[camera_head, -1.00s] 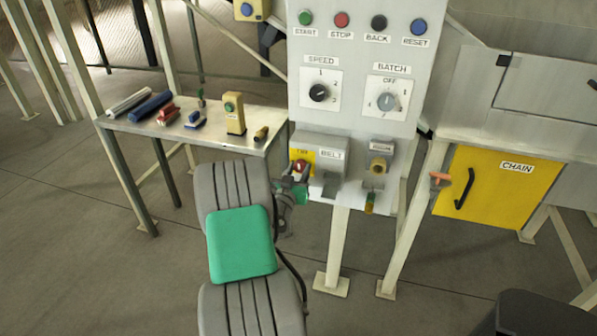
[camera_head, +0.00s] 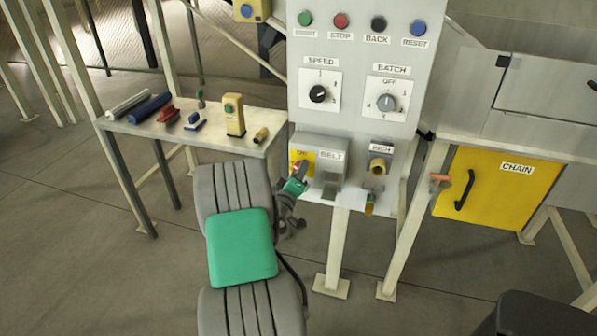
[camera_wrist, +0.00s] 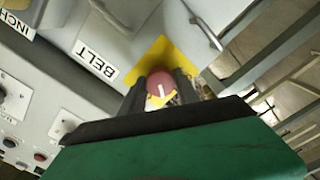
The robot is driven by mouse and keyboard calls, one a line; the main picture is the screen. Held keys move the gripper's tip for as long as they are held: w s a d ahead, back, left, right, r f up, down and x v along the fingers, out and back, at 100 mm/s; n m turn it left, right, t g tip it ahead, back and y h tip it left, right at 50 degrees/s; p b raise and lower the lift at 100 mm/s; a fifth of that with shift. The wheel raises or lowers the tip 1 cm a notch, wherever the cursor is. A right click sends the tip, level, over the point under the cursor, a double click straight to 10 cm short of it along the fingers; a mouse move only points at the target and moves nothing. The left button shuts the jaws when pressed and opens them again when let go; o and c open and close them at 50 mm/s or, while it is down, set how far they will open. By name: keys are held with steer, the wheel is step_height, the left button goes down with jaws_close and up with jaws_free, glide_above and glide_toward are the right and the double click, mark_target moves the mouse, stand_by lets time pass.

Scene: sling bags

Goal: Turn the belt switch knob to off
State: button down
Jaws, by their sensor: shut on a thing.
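The belt switch knob (camera_wrist: 161,86) is red with a white pointer line and sits on a yellow plate (camera_wrist: 153,58) beside the BELT label (camera_wrist: 96,61) in the wrist view. My gripper (camera_wrist: 160,88) is shut on the knob, one dark finger on each side of it. In the head view my gripper (camera_head: 299,172) reaches the yellow plate on the grey belt switch box (camera_head: 329,150) and hides most of the knob. In the wrist view the white line stands nearly upright, tilted slightly. The position marks on the plate cannot be read.
Above the box, the grey panel holds a SPEED knob (camera_head: 318,94), a BATCH knob (camera_head: 386,102) and several buttons. A side table (camera_head: 225,143) with small tools stands left. A yellow CHAIN door (camera_head: 500,195) is at right.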

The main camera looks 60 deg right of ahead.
steer(key=shift+n+p, duration=0.9)
steer(key=shift+n, duration=2.4)
steer(key=c, duration=0.9)
jaws_free()
steer(key=s+a+b, duration=0.1)
steer(key=a, duration=0.6)
steer(key=shift+s+a+b, duration=0.15)
steer(key=shift+a+b, duration=0.2)
steer(key=shift+a, duration=0.05)
